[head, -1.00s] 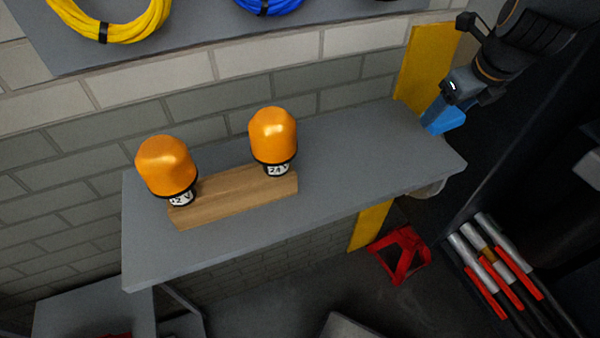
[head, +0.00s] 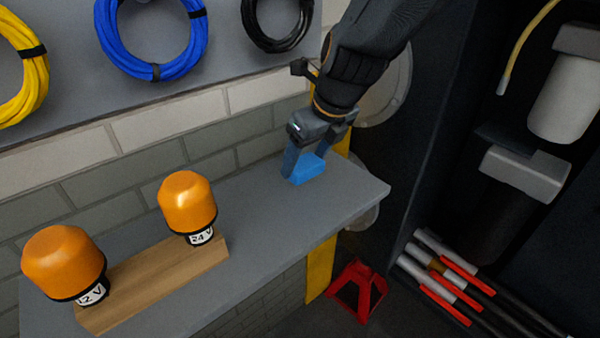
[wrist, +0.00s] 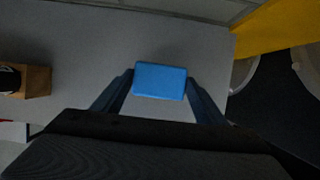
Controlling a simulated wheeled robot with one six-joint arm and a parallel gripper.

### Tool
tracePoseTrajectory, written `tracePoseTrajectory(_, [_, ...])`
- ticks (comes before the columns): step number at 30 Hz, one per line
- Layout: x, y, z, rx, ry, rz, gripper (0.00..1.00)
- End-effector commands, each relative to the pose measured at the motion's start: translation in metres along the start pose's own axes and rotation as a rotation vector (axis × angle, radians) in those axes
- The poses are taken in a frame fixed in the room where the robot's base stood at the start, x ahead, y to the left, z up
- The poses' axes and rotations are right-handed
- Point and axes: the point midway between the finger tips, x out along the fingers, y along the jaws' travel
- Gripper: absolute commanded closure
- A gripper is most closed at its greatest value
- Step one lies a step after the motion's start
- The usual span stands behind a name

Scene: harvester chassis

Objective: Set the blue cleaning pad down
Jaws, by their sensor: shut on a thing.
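The blue cleaning pad (head: 307,168) is a small blue block at the right end of the grey shelf (head: 250,230). My gripper (head: 303,165) is shut on the pad from above. In the wrist view the pad (wrist: 160,81) sits between the two fingers of my gripper (wrist: 160,88), with the grey shelf (wrist: 90,50) beneath it. The pad is at or just above the shelf top; I cannot tell whether it touches.
A wooden block (head: 150,280) with two orange beacons, marked 12 V (head: 62,262) and 24 V (head: 187,203), stands on the shelf to the left. The shelf between block and pad is clear. A red stand (head: 357,290) is on the floor below.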

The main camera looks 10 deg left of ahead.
Motion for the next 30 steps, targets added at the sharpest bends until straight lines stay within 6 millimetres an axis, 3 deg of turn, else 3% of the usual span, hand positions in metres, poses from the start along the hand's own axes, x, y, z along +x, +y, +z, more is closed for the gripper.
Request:
tracePoseTrajectory(10, [0.035, 0.0, -0.015, 0.0, 0.001, -0.001, 0.67])
tracePoseTrajectory(21, [0.038, 0.0, -0.016, 0.001, 0.0, -0.001, 0.67])
tracePoseTrajectory(22, [0.038, 0.0, -0.016, 0.0, 0.0, -0.001, 0.29])
tracePoseTrajectory(24, [0.038, 0.0, -0.016, 0.0, 0.0, -0.001, 0.18])
tracePoseTrajectory(30, [0.038, 0.0, -0.016, 0.0, 0.0, -0.001, 0.16])
